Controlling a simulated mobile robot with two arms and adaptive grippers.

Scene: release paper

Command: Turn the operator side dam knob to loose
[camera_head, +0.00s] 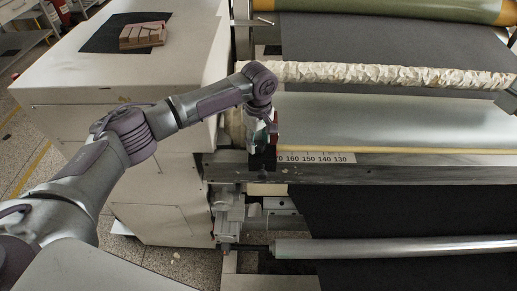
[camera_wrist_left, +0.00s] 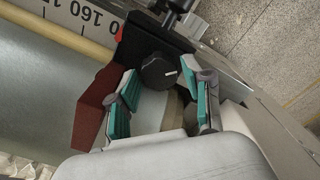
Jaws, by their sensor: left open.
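The side dam knob (camera_wrist_left: 158,72) is a round black knob with a white mark, seen in the left wrist view. It sits on a black block (camera_wrist_left: 140,38) with a dark red plate (camera_wrist_left: 92,115) beside it. My left gripper (camera_wrist_left: 165,95) has its two teal-padded fingers apart, one on each side of the knob's near edge. I cannot tell whether the pads touch it. In the head view my left gripper (camera_head: 264,145) is over the black block (camera_head: 262,161) at the left end of the ruler, and it hides the knob.
A white ruler strip (camera_head: 315,158) runs right from the block along the machine's rail. A silver roller (camera_head: 390,118) lies behind it and a metal bar (camera_head: 400,246) in front. A white cabinet (camera_head: 60,75) stands left, with wooden blocks (camera_head: 142,36) on top.

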